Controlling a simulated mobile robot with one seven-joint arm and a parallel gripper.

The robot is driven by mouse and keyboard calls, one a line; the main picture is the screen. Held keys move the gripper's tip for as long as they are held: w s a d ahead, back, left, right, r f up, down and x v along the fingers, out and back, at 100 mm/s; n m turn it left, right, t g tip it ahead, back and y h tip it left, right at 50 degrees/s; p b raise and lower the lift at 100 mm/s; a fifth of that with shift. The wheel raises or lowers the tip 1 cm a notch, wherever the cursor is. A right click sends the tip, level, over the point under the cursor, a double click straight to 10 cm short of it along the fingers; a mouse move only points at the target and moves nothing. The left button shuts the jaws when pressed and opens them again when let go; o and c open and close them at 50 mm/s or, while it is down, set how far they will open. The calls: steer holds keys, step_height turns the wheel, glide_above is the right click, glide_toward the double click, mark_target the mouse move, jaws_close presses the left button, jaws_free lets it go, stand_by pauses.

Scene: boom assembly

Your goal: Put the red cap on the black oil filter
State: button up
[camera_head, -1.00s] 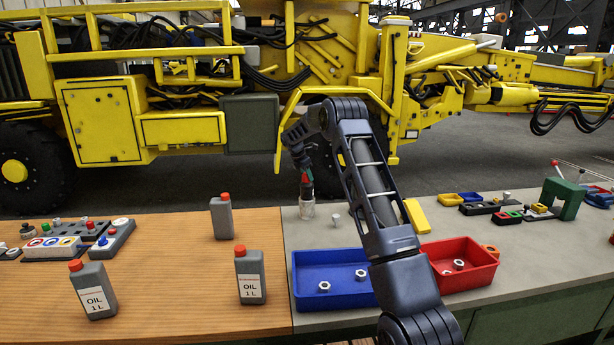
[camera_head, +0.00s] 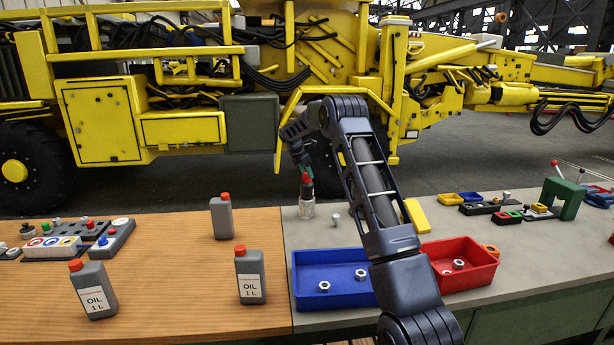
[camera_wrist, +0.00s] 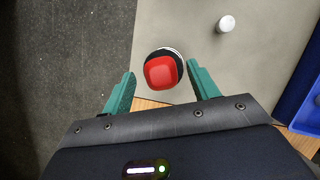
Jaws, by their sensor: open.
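The red cap (camera_wrist: 160,72) sits over the round black top of the oil filter (camera_wrist: 174,53) in the wrist view. The cap looks slightly off centre toward the camera, and whether it is fully seated cannot be told. In the head view the cap (camera_head: 307,180) is a small red spot above the filter's pale, clear-looking lower body (camera_head: 308,209), which stands upright near the bench's back edge. My gripper (camera_wrist: 160,69) is open, with its green fingers on either side of the cap and apart from it. It also shows in the head view (camera_head: 306,172).
A small pale fitting (camera_head: 336,219) stands right of the filter. A blue bin (camera_head: 330,300) and a red bin (camera_head: 480,277) hold nuts nearer the front. Several grey oil bottles (camera_head: 222,219) stand on the wooden bench to the left. A yellow block (camera_head: 417,217) lies to the right.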

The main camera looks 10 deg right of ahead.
steer(key=v, duration=1)
steer(key=s+d+r+m+y, duration=0.1)
steer(key=s+d+r+m, duration=0.3)
steer(key=s, duration=0.6)
steer(key=s+d+r+m+t, duration=0.1)
steer(key=s+d+r+m, duration=0.15)
steer(key=s+r, duration=0.6)
steer(key=s+d+r+m+y, duration=0.1)
steer(key=s+d+r+m, duration=0.25)
steer(key=s, duration=0.75)
steer(key=s+d+f+m, duration=0.1)
steer(key=s+f+m, duration=0.2)
steer(key=s, duration=0.8)
steer(key=s+d+f+m+t+y, duration=0.1)
steer(key=s+f+m, duration=0.2)
steer(key=s, duration=0.9)
steer(key=s+d+f+m+t+y, duration=0.1)
steer(key=s+d+f+m, duration=0.1)
steer(key=s+m, duration=0.4)
steer(key=s+f, duration=0.1)
steer(key=s, duration=0.4)
steer(key=shift+s+f, duration=0.15)
steer(key=shift+s, duration=0.15)
